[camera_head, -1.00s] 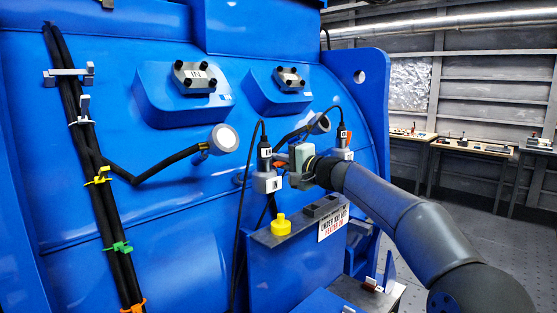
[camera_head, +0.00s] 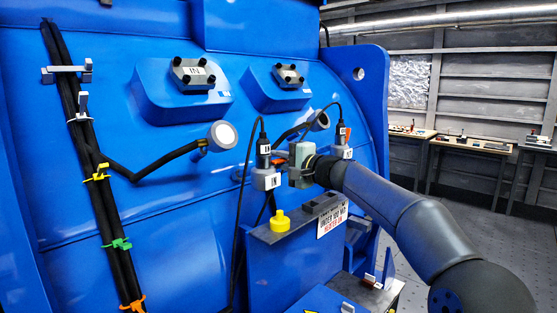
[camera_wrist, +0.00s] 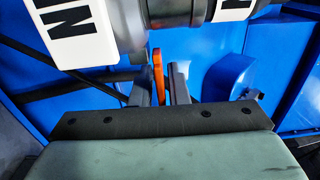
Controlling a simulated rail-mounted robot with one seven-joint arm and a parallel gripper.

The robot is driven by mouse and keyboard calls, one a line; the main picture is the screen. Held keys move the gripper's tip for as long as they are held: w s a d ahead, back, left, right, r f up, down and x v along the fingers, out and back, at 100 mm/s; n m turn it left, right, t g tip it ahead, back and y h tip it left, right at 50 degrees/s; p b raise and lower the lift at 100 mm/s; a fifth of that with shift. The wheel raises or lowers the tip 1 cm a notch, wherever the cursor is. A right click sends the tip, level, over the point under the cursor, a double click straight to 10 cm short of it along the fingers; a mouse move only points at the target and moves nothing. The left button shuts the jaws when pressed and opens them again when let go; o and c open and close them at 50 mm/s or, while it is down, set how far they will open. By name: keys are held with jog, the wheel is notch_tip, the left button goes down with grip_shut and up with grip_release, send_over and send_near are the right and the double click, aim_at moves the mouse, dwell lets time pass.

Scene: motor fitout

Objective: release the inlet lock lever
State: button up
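The inlet connector (camera_head: 265,180), a grey plug body with a white IN label, sits on the blue motor housing below its black cable. It also shows large at the top left of the wrist view (camera_wrist: 82,22). Its orange lock lever (camera_wrist: 158,76) stands upright in the wrist view; in the head view it is a small orange patch (camera_head: 277,161) beside the connector. My gripper (camera_wrist: 160,84) has a grey finger on each side of the lever, with narrow gaps visible, so it looks open around it. Whether either finger touches the lever is hidden.
A second connector (camera_head: 342,153) with an orange lever is right of my gripper. Below are a yellow capped fitting (camera_head: 281,224) and a warning sign (camera_head: 333,221). A round-ended black hose (camera_head: 223,136) is to the left. Workbenches (camera_head: 480,147) stand at far right.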

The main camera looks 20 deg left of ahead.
jog(key=shift+d, duration=0.1)
jog(key=b+v, duration=0.6)
jog(key=v, duration=1.1)
jog(key=shift+b, duration=0.35)
jog(key=shift+s+d, duration=0.1)
jog(key=shift+s, duration=0.05)
